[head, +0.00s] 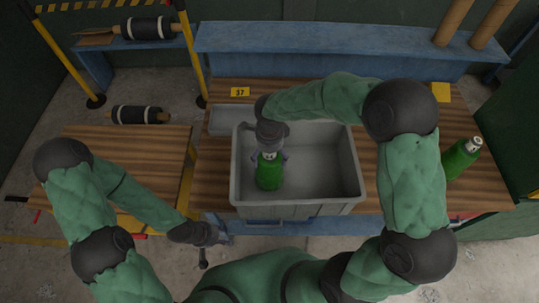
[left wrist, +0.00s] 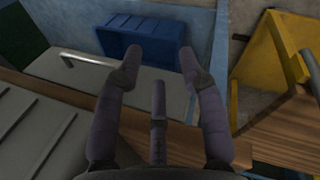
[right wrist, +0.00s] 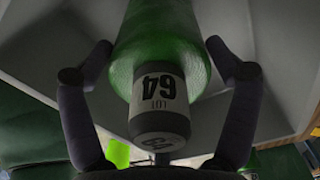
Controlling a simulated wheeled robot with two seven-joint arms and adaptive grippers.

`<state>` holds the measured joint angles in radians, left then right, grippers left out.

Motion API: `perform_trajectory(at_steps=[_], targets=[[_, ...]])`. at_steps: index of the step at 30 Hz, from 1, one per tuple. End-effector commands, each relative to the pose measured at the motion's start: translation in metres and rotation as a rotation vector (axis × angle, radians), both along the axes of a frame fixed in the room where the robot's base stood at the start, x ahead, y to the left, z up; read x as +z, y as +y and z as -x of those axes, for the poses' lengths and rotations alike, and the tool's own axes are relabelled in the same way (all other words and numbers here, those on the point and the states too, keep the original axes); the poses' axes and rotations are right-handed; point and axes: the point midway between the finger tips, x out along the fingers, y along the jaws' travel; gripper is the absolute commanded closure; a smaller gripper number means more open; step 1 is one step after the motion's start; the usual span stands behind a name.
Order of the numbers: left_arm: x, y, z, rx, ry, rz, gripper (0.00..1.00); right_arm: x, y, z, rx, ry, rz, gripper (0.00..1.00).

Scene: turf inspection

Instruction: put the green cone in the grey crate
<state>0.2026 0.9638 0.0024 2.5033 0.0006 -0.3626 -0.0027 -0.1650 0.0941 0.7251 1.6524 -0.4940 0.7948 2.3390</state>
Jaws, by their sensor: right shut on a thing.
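The grey crate (head: 352,205) stands on the wooden table in front of me. The green cone (head: 268,178) looks like a bottle, with a white "LOT 64" label and a dark cap. It is inside the crate's outline, on the left side; whether it touches the floor I cannot tell. My right gripper (head: 269,152) is shut on its upper end from above. In the right wrist view the cone (right wrist: 160,50) lies between the fingers. My left gripper (head: 217,239) is open and empty, low in front of the table; its spread fingers show in the left wrist view (left wrist: 160,65).
Another green bottle-shaped thing (head: 462,158) stands at the table's right. A lower wooden table (head: 150,155) is at left, with a black roll (head: 136,115) behind it. A blue shelf (head: 330,40) runs along the back. A blue bin (left wrist: 145,58) shows below my left gripper.

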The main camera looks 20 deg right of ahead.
Motion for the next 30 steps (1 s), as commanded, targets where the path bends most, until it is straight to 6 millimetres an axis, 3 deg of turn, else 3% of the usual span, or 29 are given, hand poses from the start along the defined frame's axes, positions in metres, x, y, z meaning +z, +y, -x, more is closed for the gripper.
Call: perform_trajectory(at_steps=[11, 12, 13, 26, 30], targets=[[-0.003, 0.000, 0.000, 0.000, 0.000, 0.000, 0.60, -0.002, 0.000, -0.002, -0.001, -0.005, -0.001, 0.71], [-0.003, 0.000, 0.000, 0.000, 0.000, 0.000, 0.60, -0.003, 0.000, -0.001, -0.001, -0.002, -0.001, 0.06], [-0.003, 0.000, 0.000, 0.000, 0.000, 0.000, 0.60, -0.002, 0.000, -0.001, -0.001, -0.002, -0.001, 0.00], [0.000, 0.000, 0.000, 0.000, 0.000, 0.000, 0.60, 0.000, 0.000, -0.001, -0.001, -0.002, -0.001, 0.00], [0.003, 0.000, 0.000, 0.000, 0.000, 0.000, 0.60, 0.014, 0.000, -0.002, -0.002, -0.007, -0.002, 0.00]])
